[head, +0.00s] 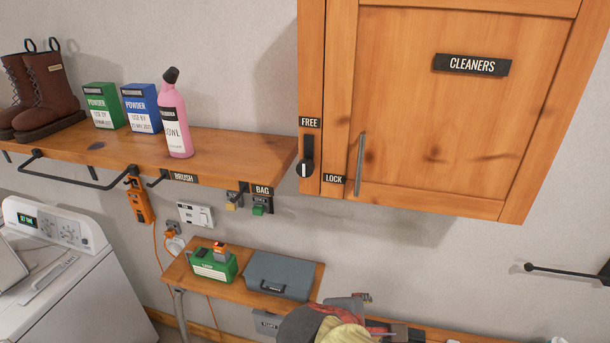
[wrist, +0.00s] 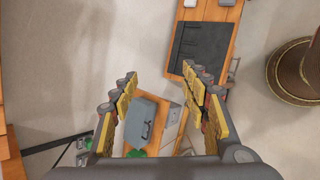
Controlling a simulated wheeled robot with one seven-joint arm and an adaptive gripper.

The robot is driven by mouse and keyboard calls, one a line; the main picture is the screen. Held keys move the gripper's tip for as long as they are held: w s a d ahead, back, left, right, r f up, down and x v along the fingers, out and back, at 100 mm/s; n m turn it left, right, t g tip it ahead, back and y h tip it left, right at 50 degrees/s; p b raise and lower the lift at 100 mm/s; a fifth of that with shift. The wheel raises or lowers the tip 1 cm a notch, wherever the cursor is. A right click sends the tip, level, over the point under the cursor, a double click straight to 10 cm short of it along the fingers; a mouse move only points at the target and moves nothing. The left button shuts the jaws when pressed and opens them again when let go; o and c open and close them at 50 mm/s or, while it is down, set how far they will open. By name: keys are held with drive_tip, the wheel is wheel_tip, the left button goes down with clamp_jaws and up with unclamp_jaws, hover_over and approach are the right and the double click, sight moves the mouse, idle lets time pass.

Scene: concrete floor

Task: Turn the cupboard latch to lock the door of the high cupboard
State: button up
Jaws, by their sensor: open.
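The high wooden cupboard (head: 405,115) hangs on the wall at upper right in the head view, its door shut or nearly so. The latch (head: 307,158) is on the cupboard's left frame, with a round pivot and a black lever pointing up towards the FREE label (head: 310,122). The LOCK label (head: 333,179) is right of the pivot and slightly lower. A vertical metal handle (head: 360,165) is on the door. My gripper (wrist: 160,78) is open and empty in the wrist view, with nothing between its yellow-padded fingers. It is apart from the latch, which the wrist view does not show.
A wooden shelf (head: 230,147) with boots, powder boxes and a pink bottle (head: 175,120) runs left of the cupboard. Below are a grey-blue case (head: 284,275), a green box (head: 214,264) and a washing machine (head: 50,250). The wall below the cupboard is mostly bare.

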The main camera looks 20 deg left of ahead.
drive_tip(key=w+a+r+n+t+y+p, duration=0.25)
drive_tip(key=w+a+r+n+t, duration=0.3)
drive_tip(key=a+r+n, duration=0.55)
drive_tip(key=n+t+y, duration=0.1)
drive_tip(key=n+t, duration=0.3)
drive_tip(key=n, duration=0.4)
approach(304, 171)
drive_tip(key=w, duration=0.3)
drive_tip(key=shift+w+a+p, duration=0.15)
drive_tip(key=shift+w+p, duration=0.25)
drive_tip(key=shift+w, duration=1.55)
drive_tip(key=shift+w+a+p, duration=0.15)
drive_tip(key=shift+w+p, duration=0.25)
drive_tip(key=shift+w, duration=1.6)
drive_tip(key=shift+c, duration=0.2)
drive_tip(key=c, duration=1.1)
